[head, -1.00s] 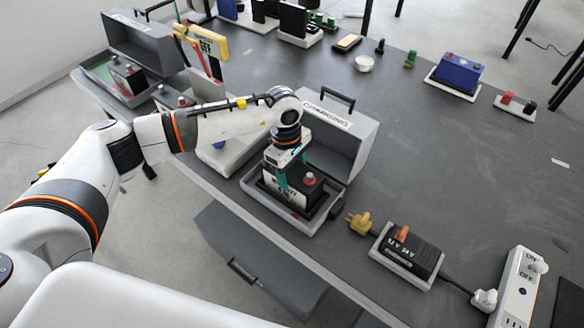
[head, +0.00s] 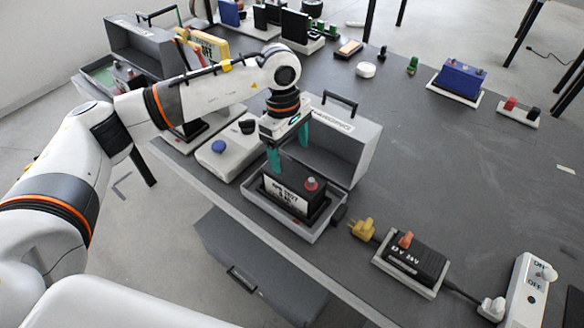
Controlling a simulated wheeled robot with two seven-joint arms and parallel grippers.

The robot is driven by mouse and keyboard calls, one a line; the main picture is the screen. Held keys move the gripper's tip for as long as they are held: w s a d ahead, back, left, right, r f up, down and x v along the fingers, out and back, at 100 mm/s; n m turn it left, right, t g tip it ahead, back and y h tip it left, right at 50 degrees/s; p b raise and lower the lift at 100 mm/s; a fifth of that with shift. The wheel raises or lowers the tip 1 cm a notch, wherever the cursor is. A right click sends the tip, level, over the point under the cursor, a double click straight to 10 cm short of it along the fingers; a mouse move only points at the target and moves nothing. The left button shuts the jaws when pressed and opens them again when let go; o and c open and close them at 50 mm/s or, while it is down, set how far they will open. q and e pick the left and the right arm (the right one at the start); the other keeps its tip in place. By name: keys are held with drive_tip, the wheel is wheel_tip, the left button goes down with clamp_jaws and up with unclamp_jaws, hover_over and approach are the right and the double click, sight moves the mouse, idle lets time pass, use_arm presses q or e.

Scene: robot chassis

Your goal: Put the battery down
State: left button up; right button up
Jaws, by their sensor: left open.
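The black battery (head: 287,196) with a white label and a red terminal cap sits upright in the shallow grey tray of the open case (head: 316,231) near the table's front edge. The case's raised lid (head: 340,150) with a handle stands behind it. My left gripper (head: 288,146) is above the battery, with its two green fingers spread apart and empty. The fingertips are clear of the battery's top, toward its back left side. My right gripper is not in view.
A black 12 V/24 V box (head: 418,262) with a yellow plug (head: 363,229) lies right of the case. A white power strip (head: 528,290) is farther right. A white box with knobs (head: 222,155) stands left. The table's middle right is clear.

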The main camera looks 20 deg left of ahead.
use_arm(q)
drive_tip(key=shift+a+r, duration=0.2)
drive_tip(key=shift+r, duration=1.4)
